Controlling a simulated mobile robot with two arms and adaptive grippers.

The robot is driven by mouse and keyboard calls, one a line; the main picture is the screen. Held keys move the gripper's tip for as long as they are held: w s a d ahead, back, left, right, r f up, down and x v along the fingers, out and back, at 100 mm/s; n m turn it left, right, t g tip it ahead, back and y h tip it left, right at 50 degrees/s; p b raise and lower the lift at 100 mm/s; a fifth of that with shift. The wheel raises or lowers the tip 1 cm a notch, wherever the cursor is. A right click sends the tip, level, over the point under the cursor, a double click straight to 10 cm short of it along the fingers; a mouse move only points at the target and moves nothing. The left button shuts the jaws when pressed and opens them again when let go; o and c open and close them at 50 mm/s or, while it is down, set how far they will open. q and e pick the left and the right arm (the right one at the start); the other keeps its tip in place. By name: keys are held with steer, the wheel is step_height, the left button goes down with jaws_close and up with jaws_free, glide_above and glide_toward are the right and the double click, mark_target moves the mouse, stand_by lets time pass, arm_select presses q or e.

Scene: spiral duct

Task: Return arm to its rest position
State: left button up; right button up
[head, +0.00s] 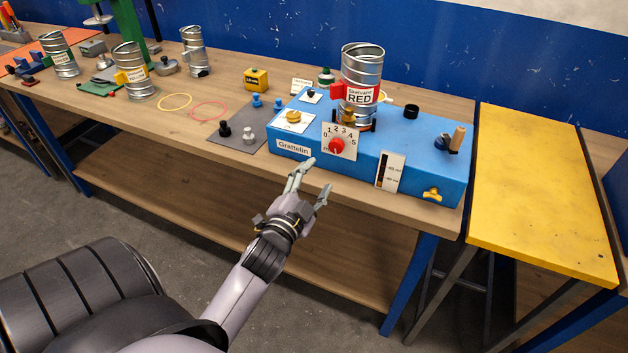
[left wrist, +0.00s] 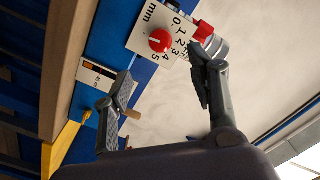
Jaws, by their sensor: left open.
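My left gripper (head: 309,184) is open and empty in front of the bench's front edge, just short of the blue machine (head: 275,147) labelled Grattelin. Its two fingers also show apart in the left wrist view (left wrist: 165,92), with the red dial knob (left wrist: 159,40) and its numbered plate beyond them. In the head view the red knob (head: 336,146) sits on the machine's front. A metal spiral duct (head: 362,68) labelled RED stands upright on the machine, with a red part at its side. My right gripper is not in view.
The wooden bench (head: 180,123) carries several other ducts, a grey mat (head: 225,139) with small knobs, and yellow (head: 174,101) and red rings. A yellow table (head: 540,190) stands at the right. The floor before the bench is clear.

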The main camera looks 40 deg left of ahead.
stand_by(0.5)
arm_select(q)
steer(key=s+d+f+n+g+h, duration=0.1)
steer(key=s+d+f+g, duration=0.15)
steer(key=f, duration=0.85)
steer(key=s+d+f+g+h, duration=0.1)
steer(key=s+d+f+g, duration=0.15)
steer(key=f, duration=0.95)
steer(key=s+d+f+n+g+h, duration=0.1)
steer(key=s+d+f+g, duration=0.15)
steer(key=f, duration=0.85)
steer(key=s+d+f+n+g+h, duration=0.1)
steer(key=s+d+f+g, duration=0.25)
steer(key=s+f, duration=1)
steer(key=s+f+g, duration=0.2)
steer(key=s+f, duration=0.2)
steer(key=s, duration=0.6)
steer(key=s+f+n+g, duration=0.1)
steer(key=s+f+g, duration=0.2)
steer(key=s, duration=0.7)
step_height(320, 180, down, 2)
steer(key=shift+d+f, duration=0.1)
steer(key=shift+d, duration=0.2)
steer(key=shift+s, duration=0.1)
